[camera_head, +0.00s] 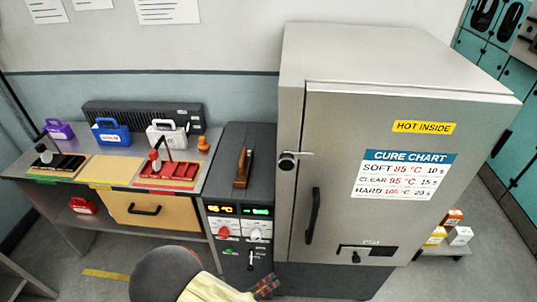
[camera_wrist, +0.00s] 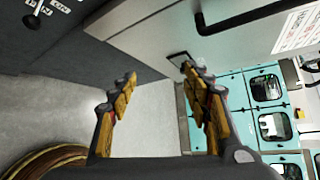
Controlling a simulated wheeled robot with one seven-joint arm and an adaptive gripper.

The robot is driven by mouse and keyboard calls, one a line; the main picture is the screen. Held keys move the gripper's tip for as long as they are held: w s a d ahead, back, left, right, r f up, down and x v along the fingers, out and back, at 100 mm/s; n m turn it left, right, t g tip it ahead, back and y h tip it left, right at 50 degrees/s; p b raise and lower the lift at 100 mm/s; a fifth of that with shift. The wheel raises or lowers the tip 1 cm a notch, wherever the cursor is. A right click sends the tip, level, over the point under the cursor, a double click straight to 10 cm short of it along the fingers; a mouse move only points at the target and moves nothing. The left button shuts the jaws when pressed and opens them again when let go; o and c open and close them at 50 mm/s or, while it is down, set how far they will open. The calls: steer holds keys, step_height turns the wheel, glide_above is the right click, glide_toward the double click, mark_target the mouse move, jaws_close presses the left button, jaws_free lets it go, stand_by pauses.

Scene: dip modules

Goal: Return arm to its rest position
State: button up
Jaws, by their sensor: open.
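My gripper (camera_wrist: 158,88) is open and empty in the wrist view, its two wood-coloured fingers apart with grey floor and a grey cabinet side between and beyond them. In the head view, my arm rises from the bottom edge, and my gripper (camera_head: 266,287) is small there, in front of the lower part of the grey oven (camera_head: 400,70). The oven door is shut, with a black handle (camera_head: 313,215). In the wrist view a dark handle bar (camera_wrist: 245,17) is at the top, apart from the fingers.
A control unit (camera_head: 240,225) with knobs and displays stands left of the oven. Left of it is a workbench (camera_head: 120,170) with coloured boxes, trays and a drawer (camera_head: 150,208). Small boxes (camera_head: 459,235) stand low at the right. Teal cabinets (camera_wrist: 262,90) are beyond. Grey floor is free.

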steer(key=s+d+r+n+g+y, duration=0.1)
steer(key=s+d+r+n+y, duration=0.2)
steer(key=d+r+n, duration=0.3)
steer(key=s+d+r+n+g+y, duration=0.1)
steer(key=s+d+r+n+y, duration=0.3)
steer(key=r+n, duration=1.1)
steer(key=s+d+r+n+g+y, duration=0.1)
steer(key=s+d+r+n+y, duration=0.2)
steer(key=d+r+n, duration=0.7)
steer(key=shift+s+r+n+g+y, duration=0.15)
steer(key=shift+r+n+g+y, duration=0.3)
steer(key=shift+r, duration=3.75)
steer(key=shift+d, duration=0.1)
